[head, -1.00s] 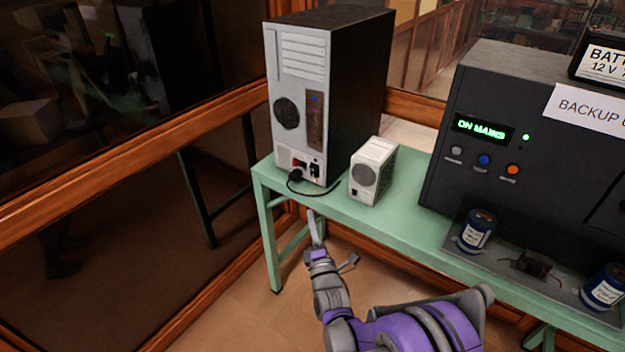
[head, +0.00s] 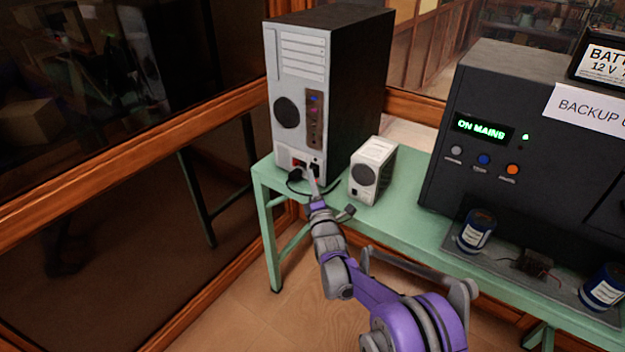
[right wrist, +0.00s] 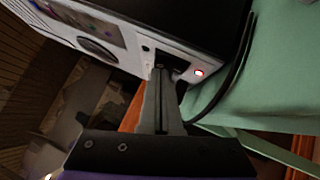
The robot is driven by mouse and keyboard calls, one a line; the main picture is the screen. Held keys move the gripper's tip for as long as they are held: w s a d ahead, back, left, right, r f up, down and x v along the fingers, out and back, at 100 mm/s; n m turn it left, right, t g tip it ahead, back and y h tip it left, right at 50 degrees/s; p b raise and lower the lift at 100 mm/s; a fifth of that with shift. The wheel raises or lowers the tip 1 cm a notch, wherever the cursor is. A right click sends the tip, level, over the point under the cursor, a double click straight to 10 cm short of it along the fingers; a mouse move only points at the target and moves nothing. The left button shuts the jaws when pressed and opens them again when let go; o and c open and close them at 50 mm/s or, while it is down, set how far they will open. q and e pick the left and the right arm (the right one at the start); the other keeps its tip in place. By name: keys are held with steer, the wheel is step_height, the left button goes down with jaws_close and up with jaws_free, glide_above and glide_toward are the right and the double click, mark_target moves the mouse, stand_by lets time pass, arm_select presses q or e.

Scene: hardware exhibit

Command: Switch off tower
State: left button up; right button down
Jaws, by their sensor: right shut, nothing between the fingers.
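The tower (head: 310,90) is a black and light grey computer case standing upright on the green table, its back panel facing me. Low on that panel is a small red part (head: 298,162), beside a plugged-in black cable (head: 294,176). In the right wrist view a red-lit part (right wrist: 199,72) shows on the tower's panel, just right of my fingertips. My right gripper (head: 311,172) is shut and empty, its tip in front of the panel's lower edge. It also shows in the right wrist view (right wrist: 160,72). I cannot tell whether it touches the panel. My left gripper is out of view.
A small white box (head: 373,170) stands close right of the tower. A dark backup unit (head: 500,120) reading "ON MAINS" is farther right, with blue-labelled cans (head: 476,231) in front. The green table (head: 420,215) has a narrow front edge. Wood-framed glass is at left.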

stand_by(0.3)
steer(key=shift+w+d+r+m+g+h+p, duration=0.15)
steer(key=shift+r+m+g+p, duration=0.1)
steer(key=shift+r+p, duration=0.1)
steer(key=shift+w+d+r+m+g+h+p, duration=0.1)
steer(key=shift+w+r+m+g+h+p, duration=0.05)
steer(key=shift+r+m+p, duration=0.35)
steer(key=shift+m+p, duration=0.1)
steer(key=shift+m, duration=0.05)
steer(key=shift+d+f, duration=0.1)
steer(key=shift+f, duration=0.2)
